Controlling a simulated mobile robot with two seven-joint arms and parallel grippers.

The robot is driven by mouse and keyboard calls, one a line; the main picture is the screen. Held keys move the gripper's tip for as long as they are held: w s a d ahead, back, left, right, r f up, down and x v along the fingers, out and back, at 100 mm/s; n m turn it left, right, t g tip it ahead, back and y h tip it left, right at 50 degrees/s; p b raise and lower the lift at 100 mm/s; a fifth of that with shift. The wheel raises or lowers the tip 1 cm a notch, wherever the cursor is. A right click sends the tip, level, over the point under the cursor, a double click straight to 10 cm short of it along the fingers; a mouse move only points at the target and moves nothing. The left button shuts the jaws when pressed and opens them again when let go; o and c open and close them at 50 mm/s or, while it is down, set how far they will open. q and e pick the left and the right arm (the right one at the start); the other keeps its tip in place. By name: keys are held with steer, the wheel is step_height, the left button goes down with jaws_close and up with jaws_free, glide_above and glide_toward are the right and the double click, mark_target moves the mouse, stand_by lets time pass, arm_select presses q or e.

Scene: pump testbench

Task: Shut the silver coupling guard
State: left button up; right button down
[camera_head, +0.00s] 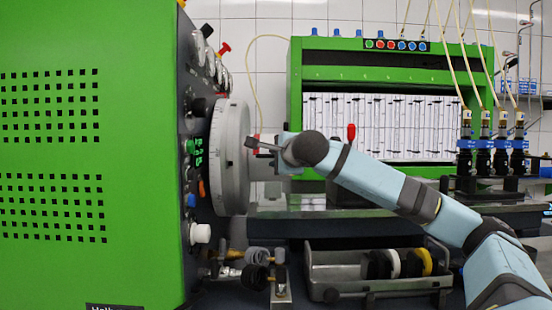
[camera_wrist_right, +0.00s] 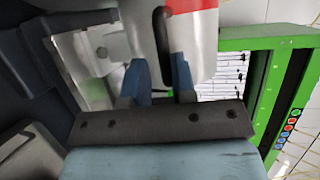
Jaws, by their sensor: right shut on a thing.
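The silver coupling guard (camera_wrist_right: 198,45) fills the top middle of the right wrist view. It has a dark slot and a red mark at its upper edge. In the head view a little of it seems to show beside the grey round disc (camera_head: 230,158), mostly behind my arm. My right gripper (camera_head: 264,146) reaches in from the right at the guard. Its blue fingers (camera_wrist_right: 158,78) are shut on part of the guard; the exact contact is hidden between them. How far the guard is closed cannot be told. My left gripper is not in view.
A green cabinet (camera_head: 90,150) stands close at the left, with knobs and gauges on its side. A green-framed bench (camera_head: 296,90) stands behind my arm. Injectors with hoses (camera_head: 487,140) are at the right. A metal tray (camera_head: 340,285) with rings lies below my forearm.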

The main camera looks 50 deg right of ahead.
steer(key=shift+w+a+f+g, duration=0.1)
steer(key=shift+a+f+g, duration=0.05)
steer(key=shift+f, duration=0.35)
steer(key=shift+w+a+f+g, duration=0.1)
steer(key=shift+a+f+g, duration=0.05)
steer(key=shift+f, duration=0.3)
steer(key=c, duration=1.2)
jaws_free()
steer(key=shift+s+d, duration=0.1)
steer(key=shift+s, duration=0.05)
steer(key=shift+o, duration=0.2)
steer(key=shift+d+r, duration=0.15)
steer(key=shift+r, duration=0.05)
steer(key=v, duration=1.4)
steer(key=shift+r, duration=0.15)
